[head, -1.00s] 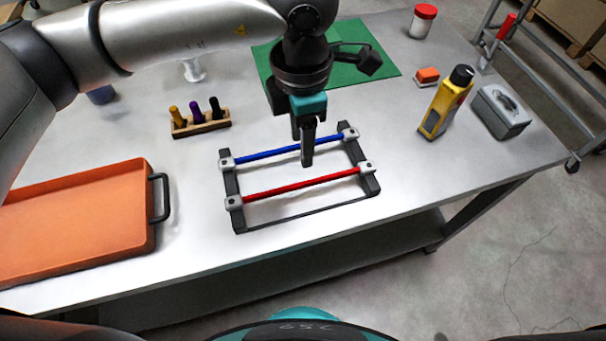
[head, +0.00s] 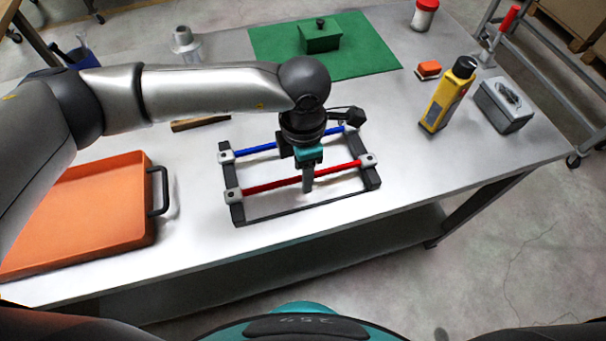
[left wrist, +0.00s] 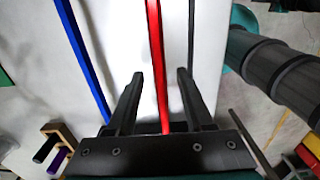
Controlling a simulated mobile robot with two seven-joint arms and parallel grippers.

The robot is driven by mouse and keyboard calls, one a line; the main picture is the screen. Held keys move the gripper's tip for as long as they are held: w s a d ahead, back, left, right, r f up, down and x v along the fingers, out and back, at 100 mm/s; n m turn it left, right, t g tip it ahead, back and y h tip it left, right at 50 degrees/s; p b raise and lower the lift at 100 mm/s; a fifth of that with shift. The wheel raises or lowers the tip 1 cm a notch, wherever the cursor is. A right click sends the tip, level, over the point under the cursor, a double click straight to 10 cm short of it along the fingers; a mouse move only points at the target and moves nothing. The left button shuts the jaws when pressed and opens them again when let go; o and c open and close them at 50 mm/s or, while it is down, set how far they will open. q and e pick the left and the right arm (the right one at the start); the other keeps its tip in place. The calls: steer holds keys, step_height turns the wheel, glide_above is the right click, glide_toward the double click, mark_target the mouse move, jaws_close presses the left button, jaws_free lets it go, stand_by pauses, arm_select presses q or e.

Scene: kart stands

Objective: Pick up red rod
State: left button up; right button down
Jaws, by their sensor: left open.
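The red rod (head: 270,186) lies across the front of a dark frame stand (head: 238,208), its ends in grey clamp blocks. It also shows in the left wrist view (left wrist: 155,60), running between my fingers. The blue rod (head: 255,149) lies parallel behind it on the same stand. My left gripper (head: 308,184) points down over the middle of the red rod. In the left wrist view its two fingers (left wrist: 160,76) are apart, one on each side of the red rod, with gaps to it. The gripper hides the middle of both rods in the head view. My right gripper is not in view.
An orange tray (head: 80,215) with a black handle sits at the left. A green mat (head: 365,60) with a green box (head: 320,36) lies behind. A yellow bottle (head: 445,98) and a grey case (head: 503,105) stand at the right. The table front is clear.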

arm_select(q)
steer(key=shift+c, duration=0.4)
jaws_close()
steer(key=shift+r, duration=0.1)
stand_by(0.8)
